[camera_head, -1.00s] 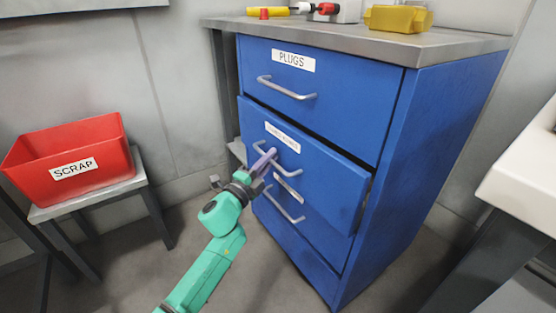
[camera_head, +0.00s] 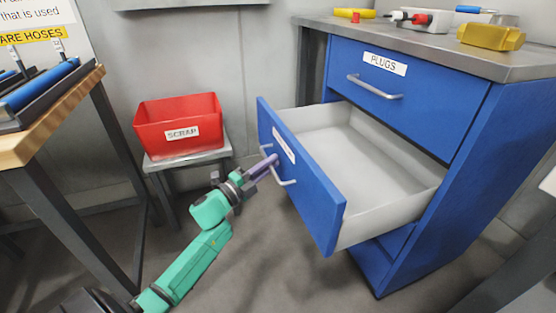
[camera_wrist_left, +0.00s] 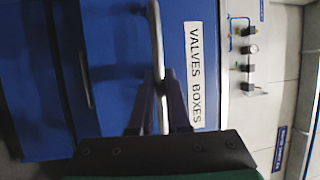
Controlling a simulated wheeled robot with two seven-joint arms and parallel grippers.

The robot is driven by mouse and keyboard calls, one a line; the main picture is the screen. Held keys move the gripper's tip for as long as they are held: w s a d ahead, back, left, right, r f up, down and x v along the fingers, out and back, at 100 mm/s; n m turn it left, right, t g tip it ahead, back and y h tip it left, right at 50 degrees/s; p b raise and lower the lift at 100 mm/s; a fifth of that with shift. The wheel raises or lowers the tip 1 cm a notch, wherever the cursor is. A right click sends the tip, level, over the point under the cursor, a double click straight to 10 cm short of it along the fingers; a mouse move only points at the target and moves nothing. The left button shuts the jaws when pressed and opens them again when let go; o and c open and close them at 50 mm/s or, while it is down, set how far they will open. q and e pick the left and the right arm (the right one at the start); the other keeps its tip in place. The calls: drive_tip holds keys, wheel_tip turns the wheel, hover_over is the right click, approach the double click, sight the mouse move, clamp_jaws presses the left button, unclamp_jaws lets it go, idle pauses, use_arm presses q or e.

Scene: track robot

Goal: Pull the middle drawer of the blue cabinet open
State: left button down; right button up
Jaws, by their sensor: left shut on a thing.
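The blue cabinet (camera_head: 488,150) stands at the right in the head view. Its middle drawer (camera_head: 312,190) is pulled far out, and its pale inside looks empty. My left gripper (camera_head: 272,163) is shut on the drawer's handle (camera_head: 288,182), a light metal bar. In the left wrist view the two dark fingers (camera_wrist_left: 160,85) close around the handle (camera_wrist_left: 155,40), beside a label reading "VALVES BOXES" (camera_wrist_left: 195,75). The top drawer (camera_head: 385,95), labelled "PLUGS", is shut. The lower part of the cabinet is mostly hidden by the open drawer. My right gripper does not show.
A red "SCRAP" bin (camera_head: 180,130) stands on a small grey stand left of the drawer. A wood-topped bench (camera_head: 75,105) is at the far left. Several items, including a yellow box (camera_head: 492,37), lie on the cabinet top. Floor shows in front of the drawer.

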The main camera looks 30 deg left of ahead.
use_arm(q)
drive_tip(key=shift+s+a, duration=0.15)
drive_tip(key=shift+s, duration=0.1)
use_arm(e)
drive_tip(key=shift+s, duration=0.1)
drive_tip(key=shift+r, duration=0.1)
use_arm(q)
drive_tip(key=c, duration=0.9)
unclamp_jaws()
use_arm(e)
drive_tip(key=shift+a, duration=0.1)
use_arm(q)
drive_tip(key=p+v, duration=0.2)
drive_tip(key=v, duration=1.2)
drive_tip(key=shift+s+a+p, duration=0.1)
drive_tip(key=shift+s+p, duration=0.15)
drive_tip(key=shift+p, duration=0.1)
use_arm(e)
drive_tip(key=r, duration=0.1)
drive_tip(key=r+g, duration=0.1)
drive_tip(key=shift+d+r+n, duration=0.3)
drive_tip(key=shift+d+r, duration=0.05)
